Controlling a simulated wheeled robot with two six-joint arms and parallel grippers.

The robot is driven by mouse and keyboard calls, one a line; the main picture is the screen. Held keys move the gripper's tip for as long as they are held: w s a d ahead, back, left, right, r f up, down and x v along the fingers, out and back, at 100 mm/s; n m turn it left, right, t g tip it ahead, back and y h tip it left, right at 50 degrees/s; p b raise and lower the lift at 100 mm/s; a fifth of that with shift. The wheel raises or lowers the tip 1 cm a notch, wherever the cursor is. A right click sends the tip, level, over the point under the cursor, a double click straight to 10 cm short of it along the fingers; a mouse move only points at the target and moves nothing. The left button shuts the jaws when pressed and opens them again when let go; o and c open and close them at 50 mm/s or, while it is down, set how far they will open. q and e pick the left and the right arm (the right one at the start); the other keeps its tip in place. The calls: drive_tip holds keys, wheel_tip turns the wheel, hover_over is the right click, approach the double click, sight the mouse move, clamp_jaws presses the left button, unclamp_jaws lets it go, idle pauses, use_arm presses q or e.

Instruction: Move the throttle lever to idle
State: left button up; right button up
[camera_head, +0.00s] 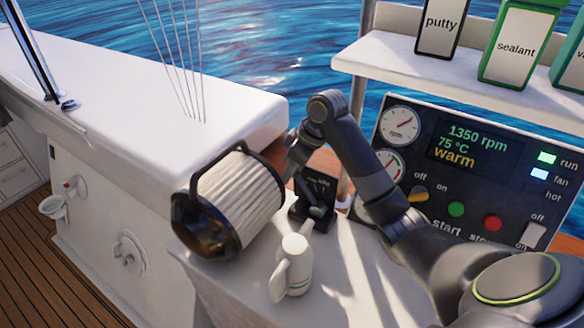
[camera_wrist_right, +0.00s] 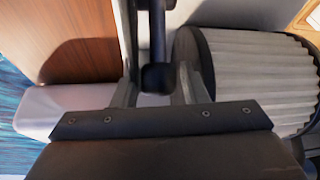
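The throttle unit (camera_head: 312,203) is a small black housing with a dark marked plate, standing on the white counter beside the filter. In the head view my right gripper (camera_head: 293,165) is just above and behind it and hides part of the lever. In the right wrist view a black lever with a rounded end (camera_wrist_right: 157,76) lies between the two fingers of my right gripper (camera_wrist_right: 160,92). The fingers are apart, with gaps showing beside the lever's end. My left gripper is not in view.
A pleated filter (camera_head: 245,200) with a black handle lies close left of the throttle.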

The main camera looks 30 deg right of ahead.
drive_tip(key=shift+c, duration=0.5)
clamp_jaws()
